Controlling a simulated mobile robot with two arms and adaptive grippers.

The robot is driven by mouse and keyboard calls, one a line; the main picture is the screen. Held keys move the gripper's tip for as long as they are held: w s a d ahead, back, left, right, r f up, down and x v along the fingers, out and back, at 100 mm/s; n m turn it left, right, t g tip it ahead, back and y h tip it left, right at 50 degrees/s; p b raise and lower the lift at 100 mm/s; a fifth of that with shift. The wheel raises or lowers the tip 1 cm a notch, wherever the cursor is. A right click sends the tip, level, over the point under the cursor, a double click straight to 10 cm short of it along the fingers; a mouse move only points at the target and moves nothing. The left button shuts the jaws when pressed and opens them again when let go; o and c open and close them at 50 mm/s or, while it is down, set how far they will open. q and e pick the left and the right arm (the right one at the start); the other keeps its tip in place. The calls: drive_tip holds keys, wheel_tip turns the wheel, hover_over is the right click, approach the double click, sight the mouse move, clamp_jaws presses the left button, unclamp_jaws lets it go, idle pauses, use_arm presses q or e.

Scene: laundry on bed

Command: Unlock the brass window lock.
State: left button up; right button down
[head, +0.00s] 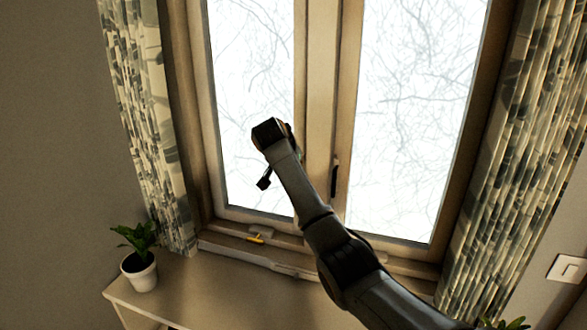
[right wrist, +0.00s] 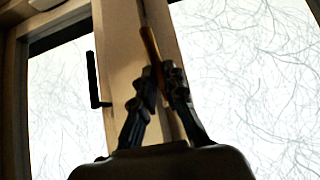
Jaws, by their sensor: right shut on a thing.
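The brass window lock (right wrist: 149,44) shows in the right wrist view as a slim golden-brown bar along the edge of the pale window frame. My right gripper (right wrist: 160,72) has its dark fingertips closed on the lower end of this bar. In the head view my right arm reaches up from the lower right, and its gripper (head: 265,182) is in front of the left pane, beside the middle post. There the wrist and arm hide the lock. My left gripper is in neither view.
A dark handle (head: 334,176) is on the right sash; a dark handle (right wrist: 94,80) also shows in the wrist view. A yellow-tipped latch (head: 256,238) is at the window's bottom. A potted plant (head: 140,268) stands on the shelf (head: 215,290) at left. Patterned curtains (head: 150,120) flank the window.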

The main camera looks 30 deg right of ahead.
drive_tip(key=shift+w+d+r, duration=0.15)
drive_tip(key=shift+r, duration=0.3)
drive_tip(key=c, duration=1.6)
unclamp_jaws()
drive_tip(key=shift+c, duration=0.2)
drive_tip(key=shift+o, duration=1.2)
drive_tip(key=shift+w+f, duration=0.1)
drive_tip(key=shift+f, duration=0.1)
drive_tip(key=shift+w+d+f, duration=0.1)
drive_tip(key=shift+f, duration=0.1)
drive_tip(key=v, duration=1.1)
drive_tip(key=shift+r, duration=0.3)
